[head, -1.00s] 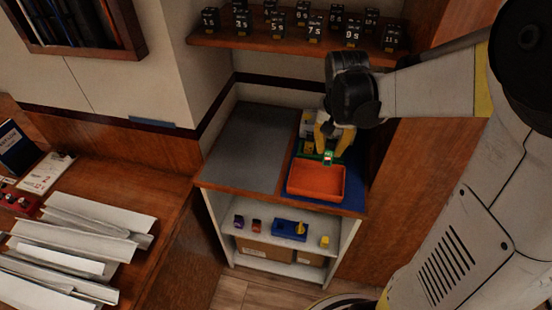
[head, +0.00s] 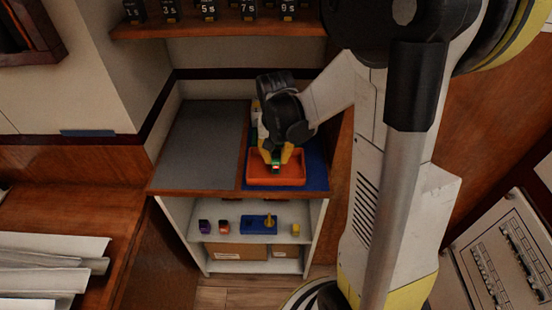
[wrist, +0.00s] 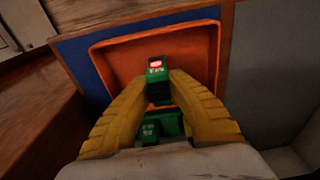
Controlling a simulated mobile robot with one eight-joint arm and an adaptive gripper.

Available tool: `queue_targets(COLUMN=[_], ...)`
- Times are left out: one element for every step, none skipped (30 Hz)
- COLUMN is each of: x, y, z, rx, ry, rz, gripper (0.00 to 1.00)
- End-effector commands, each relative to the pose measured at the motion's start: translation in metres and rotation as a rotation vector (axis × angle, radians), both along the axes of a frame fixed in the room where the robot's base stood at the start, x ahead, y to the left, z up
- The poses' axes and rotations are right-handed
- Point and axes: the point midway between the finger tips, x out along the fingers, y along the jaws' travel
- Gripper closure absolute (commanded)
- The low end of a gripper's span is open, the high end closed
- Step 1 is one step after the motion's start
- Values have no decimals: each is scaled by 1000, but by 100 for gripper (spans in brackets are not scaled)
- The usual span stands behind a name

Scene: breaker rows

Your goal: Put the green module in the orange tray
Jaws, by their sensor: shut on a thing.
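The green module (wrist: 157,70), with a red and white label on its face, is between the yellow fingers of my gripper (wrist: 156,90) in the wrist view. The gripper is shut on it. In the head view my gripper (head: 277,158) points down with the green module (head: 276,168) at its tips, over the orange tray (head: 276,181). The orange tray also shows in the wrist view (wrist: 205,45), behind the module. I cannot tell whether the module touches the tray floor.
A green holder (wrist: 150,132) sits below the fingers in the wrist view. The tray rests on a blue mat (head: 317,178) beside a grey mat (head: 207,145). A lower shelf holds a blue block (head: 258,224) and small coloured modules. My arm hides part of the right side.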

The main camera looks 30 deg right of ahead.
Motion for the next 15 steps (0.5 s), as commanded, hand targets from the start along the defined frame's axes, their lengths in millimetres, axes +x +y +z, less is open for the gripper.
queue_targets(x=[0,0,0,0,0,0,0,0,0,0,0,0,0,0,0], y=[0,0,0,0,0,0,0,0,0,0,0,0,0,0,0], z=[1,1,0,-1,-3,-4,-4,-3,-3,-3,-3,-3,-3,-3,-3], rx=[0,0,0,0,0,0,0,0,0,0,0,0,0,0,0], ry=[0,0,0,0,0,0,0,0,0,0,0,0,0,0,0], rz=[0,0,0,0,0,0,0,0,0,0,0,0,0,0,0], gripper=[100,100,100,100,100,100,73,64,62,62,62,62,62,62,62])
